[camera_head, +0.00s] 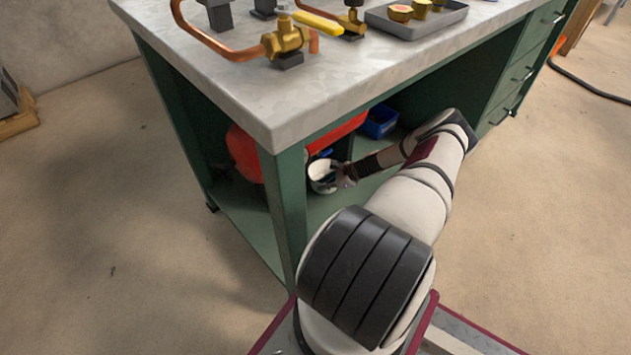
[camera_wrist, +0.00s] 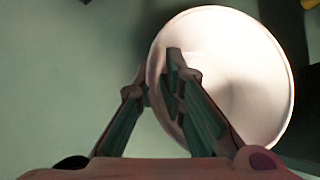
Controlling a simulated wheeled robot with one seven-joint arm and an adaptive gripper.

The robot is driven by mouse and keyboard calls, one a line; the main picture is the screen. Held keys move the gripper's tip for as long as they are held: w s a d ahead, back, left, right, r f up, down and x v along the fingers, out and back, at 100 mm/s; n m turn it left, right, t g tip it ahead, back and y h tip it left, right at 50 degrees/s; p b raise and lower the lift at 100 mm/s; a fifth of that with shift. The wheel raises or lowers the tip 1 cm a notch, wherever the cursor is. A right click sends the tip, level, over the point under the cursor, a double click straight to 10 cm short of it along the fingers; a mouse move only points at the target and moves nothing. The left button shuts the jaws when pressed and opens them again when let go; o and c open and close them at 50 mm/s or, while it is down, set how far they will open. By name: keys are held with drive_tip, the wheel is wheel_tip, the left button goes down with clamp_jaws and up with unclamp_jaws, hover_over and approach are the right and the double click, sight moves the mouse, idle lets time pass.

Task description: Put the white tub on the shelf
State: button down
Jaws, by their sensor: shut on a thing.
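The white tub (camera_head: 321,185) is inside the green bench's open bay, in front of the red tank. It also fills the upper right of the wrist view (camera_wrist: 245,50), its round mouth facing the camera. My gripper (camera_head: 344,174) is at the tub's right side in the head view. In the wrist view my gripper (camera_wrist: 158,78) is shut on the tub's left wall, one finger inside the mouth and one outside. The green lower shelf (camera_head: 252,222) lies beneath; I cannot tell whether the tub touches it.
The red tank (camera_head: 243,153) stands in the bay behind a front leg (camera_head: 289,215). A blue bin (camera_head: 379,121) sits farther back. The worktop (camera_head: 320,85) overhangs the bay and carries copper-pipe valves (camera_head: 285,42) and a grey tray (camera_head: 416,22).

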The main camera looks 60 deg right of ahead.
sight(315, 178)
drive_tip(key=shift+w+d+b, duration=0.2)
drive_tip(key=shift+w+b, duration=0.1)
drive_tip(key=shift+w, duration=0.5)
drive_tip(key=shift+w+d+b, duration=0.25)
drive_tip(key=shift+w, duration=0.55)
drive_tip(key=shift+w+d+b, duration=0.2)
drive_tip(key=shift+w+b, duration=0.1)
drive_tip(key=shift+w, duration=0.5)
drive_tip(key=shift+f, duration=0.15)
drive_tip(key=c, duration=1.7)
unclamp_jaws()
drive_tip(key=shift+o, duration=0.2)
drive_tip(key=shift+s+r, duration=0.2)
drive_tip(key=shift+r, duration=0.1)
drive_tip(key=p+v, duration=0.4)
drive_tip(key=v, duration=0.7)
drive_tip(key=shift+s+r, duration=0.15)
drive_tip(key=shift+r, duration=0.05)
